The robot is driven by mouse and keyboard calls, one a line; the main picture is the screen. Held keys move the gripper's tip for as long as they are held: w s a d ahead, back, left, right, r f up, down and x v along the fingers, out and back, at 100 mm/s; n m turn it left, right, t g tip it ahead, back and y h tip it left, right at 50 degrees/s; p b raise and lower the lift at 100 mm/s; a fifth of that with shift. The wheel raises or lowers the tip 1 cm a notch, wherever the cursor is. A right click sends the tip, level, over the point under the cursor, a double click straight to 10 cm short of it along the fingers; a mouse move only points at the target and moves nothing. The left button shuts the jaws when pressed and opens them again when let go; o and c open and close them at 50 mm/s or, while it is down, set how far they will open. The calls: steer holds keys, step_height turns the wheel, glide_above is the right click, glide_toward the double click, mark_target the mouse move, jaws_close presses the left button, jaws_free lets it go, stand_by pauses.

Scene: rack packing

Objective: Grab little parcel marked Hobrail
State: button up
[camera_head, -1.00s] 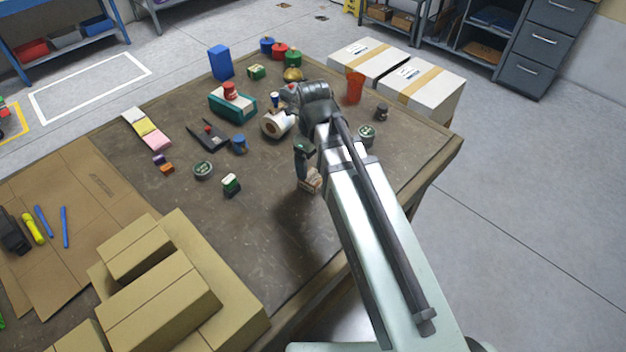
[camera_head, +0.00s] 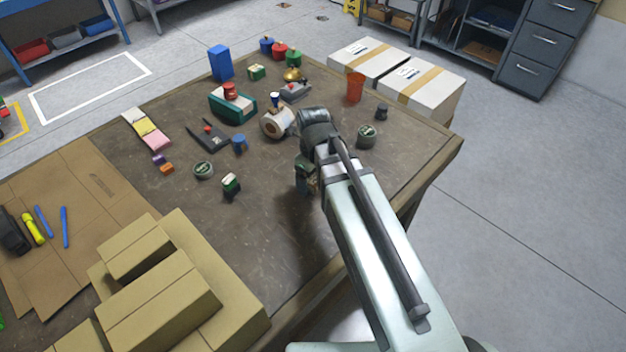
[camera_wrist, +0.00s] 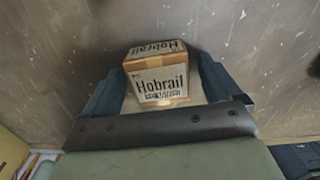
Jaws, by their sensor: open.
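The little parcel (camera_wrist: 160,75) is a small brown box with white faces and the word Hobrail in dark print. It fills the middle of the wrist view and sits on the table. My gripper (camera_wrist: 160,88) is open, with one dark blue finger on each side of the parcel. I cannot tell whether the fingers touch it. In the head view my gripper (camera_head: 308,186) is low over the table, right of centre, and my arm hides most of the parcel.
A small green-topped box (camera_head: 231,184) and a round tin (camera_head: 203,170) stand to the left. Another tin (camera_head: 366,136) stands to the right. A tape roll (camera_head: 277,122) is behind. Cardboard boxes (camera_head: 160,300) fill the front left. The tabletop (camera_head: 270,220) left of my gripper is bare.

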steer(key=c, duration=1.1)
steer(key=shift+r, duration=0.1)
